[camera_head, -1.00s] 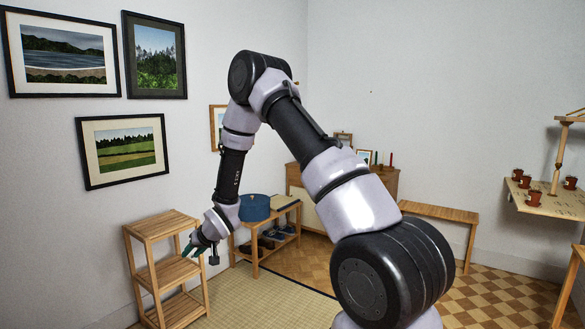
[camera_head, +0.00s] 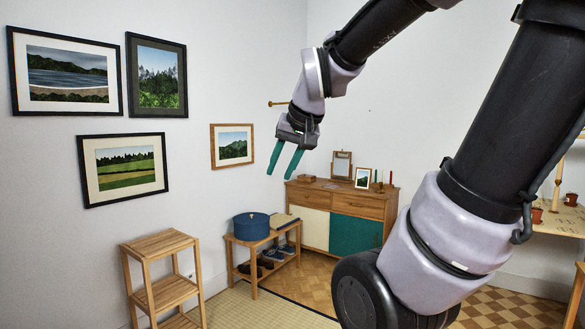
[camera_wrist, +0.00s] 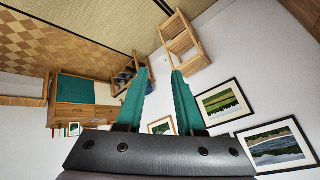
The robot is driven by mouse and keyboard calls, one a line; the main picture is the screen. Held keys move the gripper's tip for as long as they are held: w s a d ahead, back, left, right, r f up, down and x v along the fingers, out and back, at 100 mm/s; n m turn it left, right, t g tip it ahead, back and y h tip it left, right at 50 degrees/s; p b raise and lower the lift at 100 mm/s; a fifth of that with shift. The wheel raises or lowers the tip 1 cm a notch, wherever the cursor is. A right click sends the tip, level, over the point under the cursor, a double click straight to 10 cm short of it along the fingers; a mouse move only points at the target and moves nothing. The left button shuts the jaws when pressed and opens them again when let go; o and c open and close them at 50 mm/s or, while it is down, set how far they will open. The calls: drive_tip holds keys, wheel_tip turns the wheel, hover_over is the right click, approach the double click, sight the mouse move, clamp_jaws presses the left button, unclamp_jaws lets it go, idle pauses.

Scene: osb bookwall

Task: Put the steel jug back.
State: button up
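I see no steel jug in either view. My gripper (camera_head: 281,174) is raised in the air near the middle of the head view, in front of the wall and the sideboard. Its two teal fingers point down and stand apart with nothing between them. The wrist view also shows the open, empty fingers (camera_wrist: 158,76).
A wooden shelf stand (camera_head: 160,243) with bare visible shelves is at lower left. Beside it, a low bench (camera_head: 240,243) holds a blue round box (camera_head: 251,226), with shoes below. A sideboard (camera_head: 362,205) stands behind. A table (camera_head: 562,222) with small pots is at right.

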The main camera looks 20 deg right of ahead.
drive_tip(key=s, duration=0.6)
drive_tip(key=shift+s+r+y, duration=0.15)
drive_tip(key=shift+r+y, duration=0.15)
drive_tip(key=shift+r, duration=0.1)
idle(0.8)
